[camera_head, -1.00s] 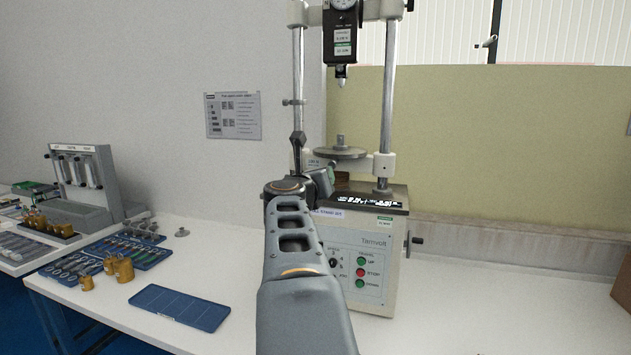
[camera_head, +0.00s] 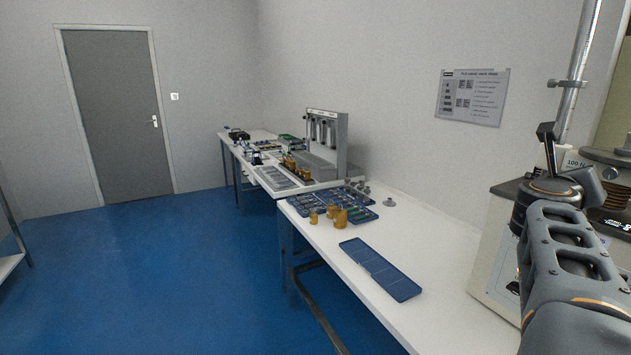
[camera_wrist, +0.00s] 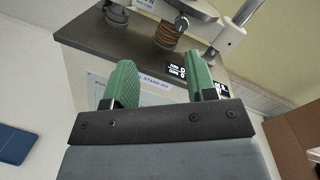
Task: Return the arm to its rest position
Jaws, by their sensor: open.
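My gripper (camera_wrist: 164,84) shows in the wrist view with its two green finger pads apart and nothing between them. It is in front of the hardness tester, whose dark top plate (camera_wrist: 90,38) lies beyond the fingers. In the head view my arm is at the right edge, in front of the tester (camera_head: 493,245). The fingers are hidden there behind my arm.
A white bench (camera_head: 432,255) runs along the wall, with an empty blue tray (camera_head: 380,268), brass weights (camera_head: 340,218) and a blue tray of parts (camera_head: 305,203). A grey rack (camera_head: 342,140) stands farther back. Blue floor (camera_head: 150,270) is open at left, before a grey door (camera_head: 118,110).

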